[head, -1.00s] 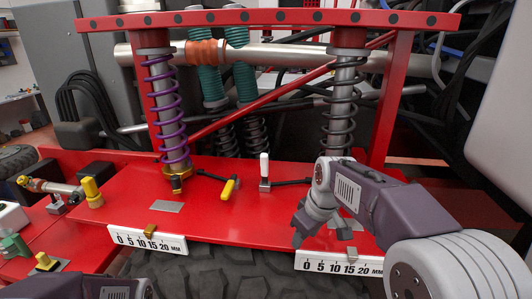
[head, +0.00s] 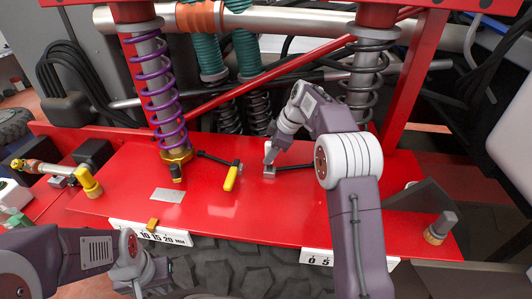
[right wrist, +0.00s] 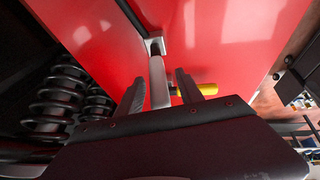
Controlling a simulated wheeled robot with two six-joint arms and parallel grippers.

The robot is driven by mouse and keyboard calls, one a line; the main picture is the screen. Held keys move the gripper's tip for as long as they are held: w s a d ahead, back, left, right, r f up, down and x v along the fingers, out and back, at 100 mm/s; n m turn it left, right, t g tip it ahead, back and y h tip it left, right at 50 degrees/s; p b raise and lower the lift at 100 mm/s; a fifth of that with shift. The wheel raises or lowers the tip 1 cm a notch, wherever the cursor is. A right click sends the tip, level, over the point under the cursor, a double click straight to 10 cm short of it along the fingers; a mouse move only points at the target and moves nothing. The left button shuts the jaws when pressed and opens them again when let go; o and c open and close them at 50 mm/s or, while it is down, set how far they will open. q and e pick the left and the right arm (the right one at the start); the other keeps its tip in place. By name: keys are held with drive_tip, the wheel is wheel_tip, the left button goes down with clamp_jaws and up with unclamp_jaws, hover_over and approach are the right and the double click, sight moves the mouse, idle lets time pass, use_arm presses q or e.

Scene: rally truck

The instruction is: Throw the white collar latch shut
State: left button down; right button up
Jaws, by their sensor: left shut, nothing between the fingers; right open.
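The white collar latch (head: 267,147) stands upright on a grey bracket (head: 269,171) on the red deck, with a black rod running to the right. My right gripper (head: 271,152) is at the latch and partly covers it. In the right wrist view the pale latch handle (right wrist: 158,82) shows between the two open fingers of my right gripper (right wrist: 158,92); contact cannot be told. My left gripper (head: 140,283) is shut and empty low at the left, in front of the deck's edge.
A purple spring (head: 158,85) and a black spring (head: 362,85) stand behind. White millimetre scales line the front edge (head: 165,235).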

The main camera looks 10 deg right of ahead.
sight(266, 154)
drive_tip(key=shift+w+a+f+p, duration=0.25)
drive_tip(key=shift+w+f, duration=0.2)
drive_tip(key=shift+f, duration=0.15)
drive_tip(key=shift+w+a+f+p, duration=0.2)
drive_tip(key=shift+w+f, duration=0.25)
drive_tip(key=shift+f, duration=0.15)
drive_tip(key=shift+a+f, duration=0.1)
drive_tip(key=shift+f, duration=0.2)
drive_tip(key=shift+s+r, duration=0.15)
drive_tip(key=shift+s, duration=0.4)
drive_tip(key=shift+c, duration=0.3)
drive_tip(key=c, duration=0.5)
drive_tip(key=shift+w, duration=0.15)
clamp_jaws()
drive_tip(key=shift+f, duration=0.35)
